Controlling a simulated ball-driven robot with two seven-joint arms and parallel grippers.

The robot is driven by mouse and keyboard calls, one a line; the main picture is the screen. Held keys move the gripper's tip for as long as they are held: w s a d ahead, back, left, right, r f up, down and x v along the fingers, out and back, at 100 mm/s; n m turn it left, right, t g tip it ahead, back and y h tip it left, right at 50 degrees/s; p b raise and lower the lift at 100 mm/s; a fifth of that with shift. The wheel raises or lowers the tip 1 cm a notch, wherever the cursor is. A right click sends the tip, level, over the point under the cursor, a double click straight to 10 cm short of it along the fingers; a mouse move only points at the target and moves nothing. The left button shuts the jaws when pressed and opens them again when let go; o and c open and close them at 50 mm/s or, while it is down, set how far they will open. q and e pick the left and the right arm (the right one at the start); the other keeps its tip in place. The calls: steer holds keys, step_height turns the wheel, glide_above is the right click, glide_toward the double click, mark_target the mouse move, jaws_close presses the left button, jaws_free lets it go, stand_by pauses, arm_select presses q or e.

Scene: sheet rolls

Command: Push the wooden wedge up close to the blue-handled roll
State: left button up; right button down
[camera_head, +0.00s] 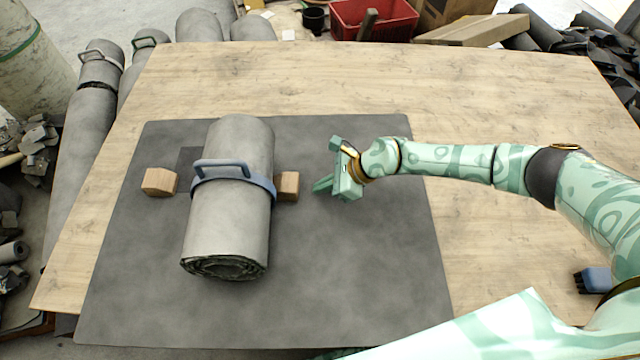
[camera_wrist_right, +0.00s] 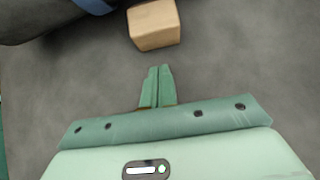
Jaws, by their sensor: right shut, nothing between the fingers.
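The grey roll (camera_head: 228,225) with a blue handle (camera_head: 222,168) and blue strap lies on the dark mat (camera_head: 340,270). One wooden wedge (camera_head: 287,188) sits close against its right side; I cannot tell whether they touch. Another wooden wedge (camera_head: 159,182) stands left of the roll, with a clear gap. My right gripper (camera_head: 322,185) is shut and empty, low over the mat to the right of the near wedge. In the right wrist view its closed fingers (camera_wrist_right: 157,85) point at that wedge (camera_wrist_right: 154,25), a short gap away. My left gripper is not in view.
A darker square patch (camera_head: 190,157) lies on the mat behind the left wedge. A blue brush-like object (camera_head: 594,280) is at the right on the wooden table (camera_head: 480,90). More rolls and a red crate (camera_head: 374,18) stand beyond the table. The mat's front right is clear.

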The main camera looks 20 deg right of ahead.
steer(key=v, duration=0.1)
steer(key=p+v, duration=0.1)
steer(key=v, duration=0.1)
steer(key=shift+s+d, duration=0.1)
steer(key=shift+d, duration=0.35)
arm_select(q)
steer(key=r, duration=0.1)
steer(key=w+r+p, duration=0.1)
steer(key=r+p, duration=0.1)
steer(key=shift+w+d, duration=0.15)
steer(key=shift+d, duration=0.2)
arm_select(e)
steer(key=v, duration=0.7)
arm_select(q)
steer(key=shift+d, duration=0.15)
